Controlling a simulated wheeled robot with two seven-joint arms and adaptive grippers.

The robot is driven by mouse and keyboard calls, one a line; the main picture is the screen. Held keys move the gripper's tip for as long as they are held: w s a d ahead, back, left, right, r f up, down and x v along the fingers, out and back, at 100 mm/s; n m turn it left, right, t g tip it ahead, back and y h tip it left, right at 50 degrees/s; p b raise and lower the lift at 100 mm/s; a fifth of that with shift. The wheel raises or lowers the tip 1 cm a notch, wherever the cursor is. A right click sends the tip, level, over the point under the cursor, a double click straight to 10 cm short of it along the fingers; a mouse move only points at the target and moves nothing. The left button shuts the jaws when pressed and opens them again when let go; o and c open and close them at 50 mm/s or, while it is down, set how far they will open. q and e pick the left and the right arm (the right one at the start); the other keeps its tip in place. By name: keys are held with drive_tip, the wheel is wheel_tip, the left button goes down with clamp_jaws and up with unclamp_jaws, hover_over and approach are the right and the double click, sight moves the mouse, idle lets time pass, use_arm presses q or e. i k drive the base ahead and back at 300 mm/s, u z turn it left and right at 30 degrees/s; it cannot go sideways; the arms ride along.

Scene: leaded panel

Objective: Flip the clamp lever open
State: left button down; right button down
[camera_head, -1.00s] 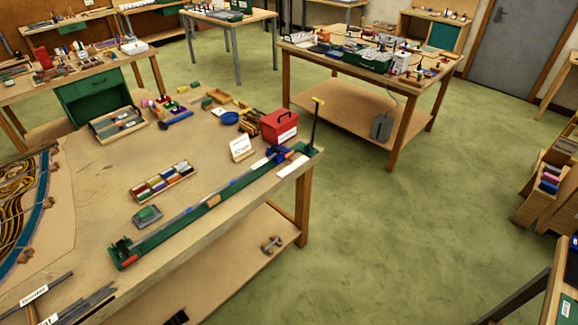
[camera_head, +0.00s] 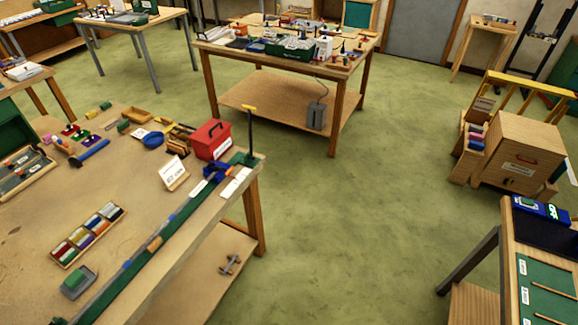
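A long green fixture (camera_head: 137,257) runs along the right edge of the near workbench. At its far end stands an upright dark lever with a yellow handle (camera_head: 249,108), next to a blue clamp part (camera_head: 216,171). The lever looks upright; I cannot tell what it is joined to. Neither of my grippers is in view.
The near workbench (camera_head: 40,230) holds a red box (camera_head: 211,139), a white card (camera_head: 173,173) and a tray of coloured pieces (camera_head: 88,234). Another table (camera_head: 211,45) stands behind. A bench with green panels (camera_head: 508,240) is at lower right. Green floor (camera_head: 350,220) between them is clear.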

sight(211, 165)
drive_tip(key=z, duration=0.45)
drive_tip(key=i, duration=1.15)
drive_tip(key=u, duration=0.15)
